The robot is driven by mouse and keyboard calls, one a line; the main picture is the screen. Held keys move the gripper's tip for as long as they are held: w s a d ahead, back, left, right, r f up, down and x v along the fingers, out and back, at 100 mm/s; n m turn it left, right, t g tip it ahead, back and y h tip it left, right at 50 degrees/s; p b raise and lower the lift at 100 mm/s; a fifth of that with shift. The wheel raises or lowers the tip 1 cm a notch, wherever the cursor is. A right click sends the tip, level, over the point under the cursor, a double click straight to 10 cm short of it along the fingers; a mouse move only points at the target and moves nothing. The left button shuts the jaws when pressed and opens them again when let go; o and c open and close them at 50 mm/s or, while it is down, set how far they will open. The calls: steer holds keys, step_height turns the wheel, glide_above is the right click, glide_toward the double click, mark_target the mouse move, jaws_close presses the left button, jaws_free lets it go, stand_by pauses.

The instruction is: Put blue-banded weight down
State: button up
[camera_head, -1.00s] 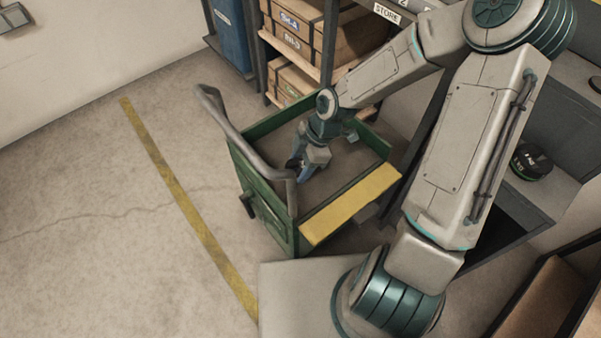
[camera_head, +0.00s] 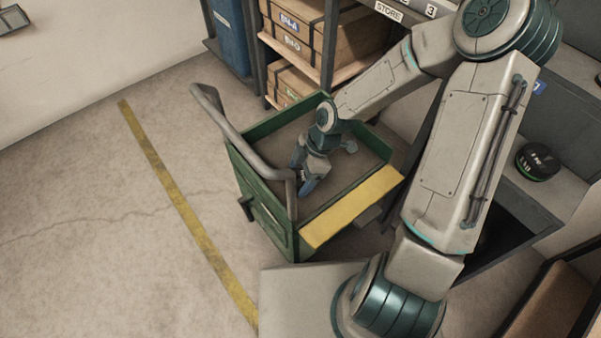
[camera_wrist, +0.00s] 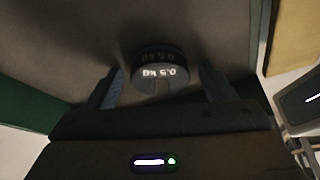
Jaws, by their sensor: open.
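A dark round weight (camera_wrist: 160,67) marked 0.5 kg shows in the wrist view, on the grey floor of the green cart. The colour of its band is too dark to tell. The weight is not clearly visible there.
The cart's grey handle (camera_head: 235,133) rises close to my gripper on the left. The yellow strip (camera_head: 350,207) crosses the cart's near end. A black weight with a green band (camera_head: 537,162) sits on a grey shelf at right. Shelves with boxes (camera_head: 300,40) stand behind.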

steer(key=s+p+v, duration=0.1)
steer(key=p+v, duration=0.6)
steer(key=v, duration=0.5)
steer(key=s+d+r+m+t+h, duration=0.1)
steer(key=s+d+r+m+h, duration=0.1)
steer(key=s+r+m, duration=0.4)
steer(key=s+d+r+m+t+h, duration=0.1)
steer(key=s+d+r+m, duration=0.3)
steer(key=r+m, duration=0.6)
steer(key=shift+s+d+r+m+h, duration=0.3)
steer(key=shift+s+m+h, duration=0.55)
steer(key=shift+m, duration=1.25)
